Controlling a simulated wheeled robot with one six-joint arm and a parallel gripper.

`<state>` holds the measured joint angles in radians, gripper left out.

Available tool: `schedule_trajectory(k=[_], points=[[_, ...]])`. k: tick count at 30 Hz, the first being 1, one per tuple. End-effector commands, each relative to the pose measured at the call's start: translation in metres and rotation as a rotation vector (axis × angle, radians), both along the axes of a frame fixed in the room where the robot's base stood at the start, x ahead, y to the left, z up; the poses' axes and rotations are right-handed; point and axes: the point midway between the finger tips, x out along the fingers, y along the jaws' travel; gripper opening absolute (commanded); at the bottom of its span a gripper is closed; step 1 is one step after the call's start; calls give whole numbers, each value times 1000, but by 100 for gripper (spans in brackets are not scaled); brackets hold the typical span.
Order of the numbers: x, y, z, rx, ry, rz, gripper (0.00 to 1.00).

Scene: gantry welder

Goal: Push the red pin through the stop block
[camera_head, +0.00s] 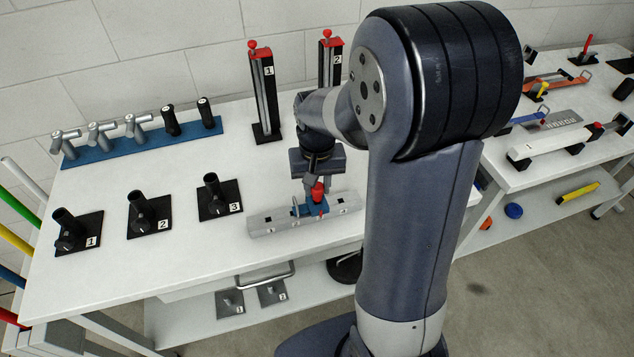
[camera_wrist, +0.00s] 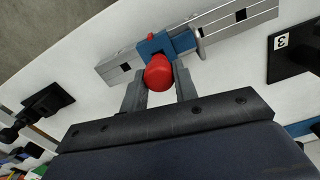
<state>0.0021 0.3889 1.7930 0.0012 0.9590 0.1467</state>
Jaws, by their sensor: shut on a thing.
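The red pin (camera_head: 318,193) has a rounded red head and stands at the blue stop block (camera_head: 309,209). The block sits on a grey slotted rail (camera_head: 268,223) on the white table. My gripper (camera_head: 316,185) points down over the block, shut on the red head. In the wrist view, the red pin (camera_wrist: 158,73) sits between both fingers of my gripper (camera_wrist: 159,80), right beside the blue block (camera_wrist: 165,43). The pin's shank is hidden, so its depth in the block cannot be told. A small red part shows low on the block's front.
Three black holders (camera_head: 150,214) stand left of the rail. Behind are a blue rack (camera_head: 150,142) of tools and two upright black stands with red tops (camera_head: 265,90). A second table (camera_head: 520,180) with bars stands right. Table surface around the rail is mostly clear.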

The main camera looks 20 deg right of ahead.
Motion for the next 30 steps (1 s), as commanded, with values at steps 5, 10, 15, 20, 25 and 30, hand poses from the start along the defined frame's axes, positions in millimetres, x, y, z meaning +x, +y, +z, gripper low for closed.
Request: schedule_trajectory(k=[5,10,15,20,25,30], points=[[0,0,-9,0,1,0,5],[0,0,-10,0,0,0,34],[0,0,-10,0,0,0,48],[0,0,-10,0,0,0,53],[0,0,-8,0,-1,0,53],[1,0,12,0,-5,0,53]])
